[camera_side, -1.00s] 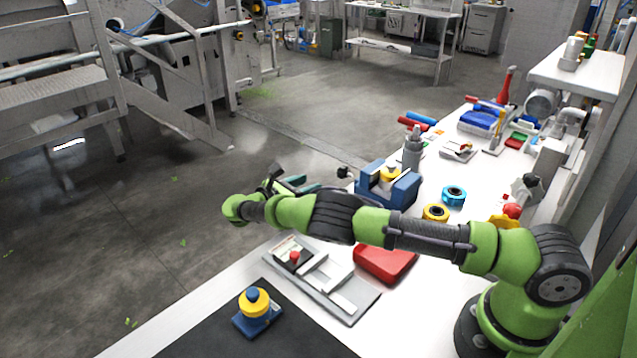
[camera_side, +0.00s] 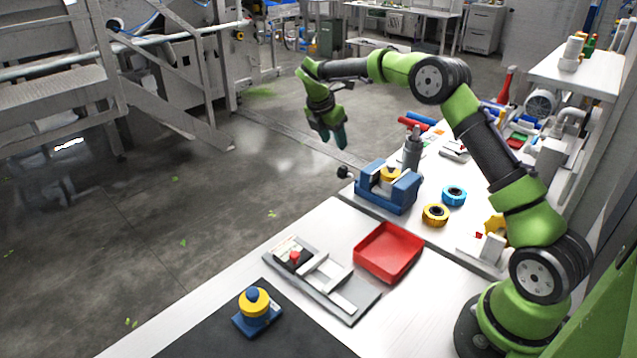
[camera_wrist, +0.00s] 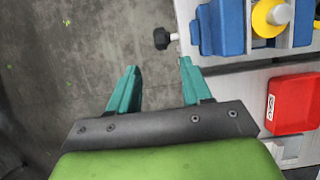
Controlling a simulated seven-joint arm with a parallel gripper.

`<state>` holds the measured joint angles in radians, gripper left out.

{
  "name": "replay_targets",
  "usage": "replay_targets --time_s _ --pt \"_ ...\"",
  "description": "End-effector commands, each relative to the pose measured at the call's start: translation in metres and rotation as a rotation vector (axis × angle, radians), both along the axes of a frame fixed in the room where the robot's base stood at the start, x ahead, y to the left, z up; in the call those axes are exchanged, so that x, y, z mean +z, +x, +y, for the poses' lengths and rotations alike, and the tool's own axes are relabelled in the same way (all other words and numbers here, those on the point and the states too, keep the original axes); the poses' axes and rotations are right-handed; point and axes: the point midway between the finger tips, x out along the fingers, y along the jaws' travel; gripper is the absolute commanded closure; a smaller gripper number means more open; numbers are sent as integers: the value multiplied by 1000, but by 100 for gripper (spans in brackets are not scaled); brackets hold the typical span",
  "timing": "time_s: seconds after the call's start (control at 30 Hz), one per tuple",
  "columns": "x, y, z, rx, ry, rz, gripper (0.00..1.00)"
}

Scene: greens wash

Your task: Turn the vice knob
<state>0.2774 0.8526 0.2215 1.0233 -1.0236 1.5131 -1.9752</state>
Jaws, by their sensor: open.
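The vice (camera_side: 388,187) is a blue block with a yellow round part (camera_side: 390,174) between its jaws, near the table's left edge. Its black vice knob (camera_side: 343,171) sticks out past that edge on the left. In the wrist view the knob (camera_wrist: 162,38) is a dark lobed head on a pale shaft, ahead of the fingers. The blue vice (camera_wrist: 222,27) is at upper right there. My gripper (camera_side: 333,143) points down, above and left of the knob, apart from it. In the wrist view my gripper (camera_wrist: 158,72) has its two teal fingers spread, with nothing between them.
A red tray (camera_side: 389,252) and a grey fixture plate (camera_side: 322,280) lie in front of the vice. A grey bottle (camera_side: 412,150) stands behind it. Yellow (camera_side: 436,215) and blue (camera_side: 454,195) rings lie to its right. Open floor is left of the table.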

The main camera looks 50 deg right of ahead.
Motion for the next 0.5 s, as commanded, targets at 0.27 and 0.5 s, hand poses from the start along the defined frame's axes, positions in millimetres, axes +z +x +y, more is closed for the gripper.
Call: replay_targets --time_s 0.27,0.5 --pt "-60 -1 -25 -4 1 4 51" --pt "-101 -1 -42 -4 1 3 51"
